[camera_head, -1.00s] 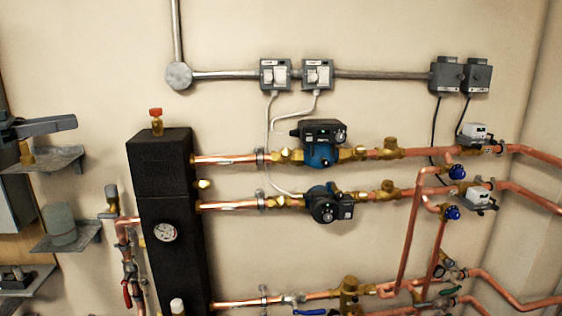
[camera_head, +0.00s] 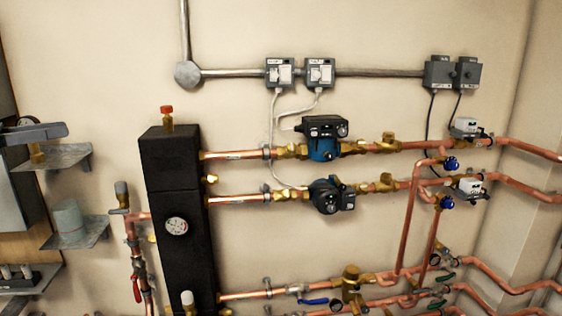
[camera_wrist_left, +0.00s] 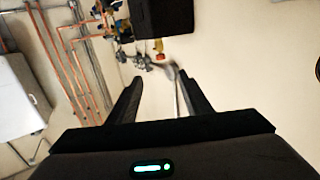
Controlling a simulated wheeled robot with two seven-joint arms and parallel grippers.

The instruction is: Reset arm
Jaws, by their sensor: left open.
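The black manifold block (camera_head: 175,195) stands left of centre with a red-capped brass vent (camera_head: 167,118) on top. Its black body (camera_wrist_left: 165,16) also shows at the top of the wrist view, apart from the fingers. My right gripper is not in view.
Copper pipes with an upper pump (camera_head: 323,140) and a lower pump (camera_head: 330,196) run right from the block. Switch boxes (camera_head: 300,72) sit on the wall above.

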